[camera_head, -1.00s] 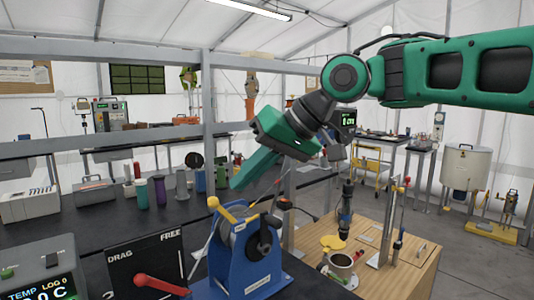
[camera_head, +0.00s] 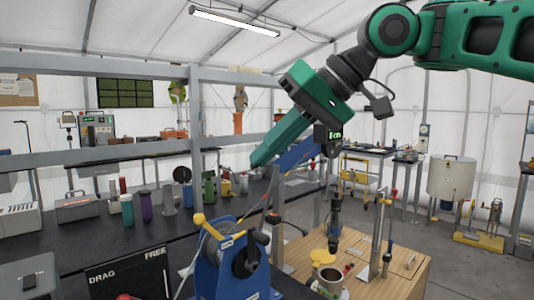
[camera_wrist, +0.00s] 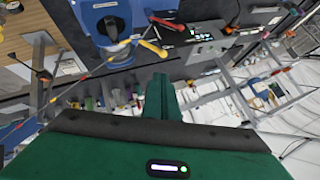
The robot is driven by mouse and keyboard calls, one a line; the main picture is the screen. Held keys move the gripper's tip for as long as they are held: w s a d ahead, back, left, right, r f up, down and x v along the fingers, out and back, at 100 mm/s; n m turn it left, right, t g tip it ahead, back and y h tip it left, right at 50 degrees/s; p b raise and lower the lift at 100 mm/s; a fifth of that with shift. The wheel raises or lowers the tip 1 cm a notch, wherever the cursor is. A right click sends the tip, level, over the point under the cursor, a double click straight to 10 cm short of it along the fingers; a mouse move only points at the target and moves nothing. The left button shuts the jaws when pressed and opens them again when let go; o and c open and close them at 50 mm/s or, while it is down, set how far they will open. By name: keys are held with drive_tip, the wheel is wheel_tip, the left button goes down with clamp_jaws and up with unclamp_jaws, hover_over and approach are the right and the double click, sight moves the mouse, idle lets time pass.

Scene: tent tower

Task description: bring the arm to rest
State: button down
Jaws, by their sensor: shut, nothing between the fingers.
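My gripper (camera_head: 262,158) is raised in front of the black bench in the head view, its green fingers pointing down and to the left. The fingers are together with nothing between them. In the wrist view my gripper (camera_wrist: 160,85) shows as a green closed pair of fingers in the middle. The blue winch (camera_head: 238,262) with a yellow-knobbed handle stands below it, apart from the fingers. The winch also shows in the wrist view (camera_wrist: 107,18) at the top.
A black DRAG/FREE panel (camera_head: 130,280) is at the lower left. A wooden table (camera_head: 405,275) with a metal pot (camera_head: 329,280) stands at the lower right. Several coloured bottles line the bench (camera_head: 75,240). Grey frame bars cross behind my arm.

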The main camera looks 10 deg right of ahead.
drive_tip(key=w+d+f+m+t+h, duration=0.15)
drive_tip(key=d+f+m+h, duration=0.45)
drive_tip(key=d+f, duration=1.3)
drive_tip(key=s+d+f+m+g+h, duration=0.1)
drive_tip(key=s+d+f+m+g, duration=0.1)
drive_tip(key=s+d+f, duration=0.6)
drive_tip(key=s+d+f+m+g+h, duration=0.1)
drive_tip(key=s+d+f+m+g, duration=0.2)
drive_tip(key=s+d+f, duration=0.5)
drive_tip(key=s+f+m, duration=0.1)
drive_tip(key=s, duration=0.3)
drive_tip(key=shift+s+f, duration=0.35)
drive_tip(key=shift+f, duration=0.05)
drive_tip(key=shift+d, duration=0.1)
drive_tip(key=shift+w+f+g, duration=0.2)
drive_tip(key=shift+w+g, duration=0.05)
drive_tip(key=shift+w, duration=0.45)
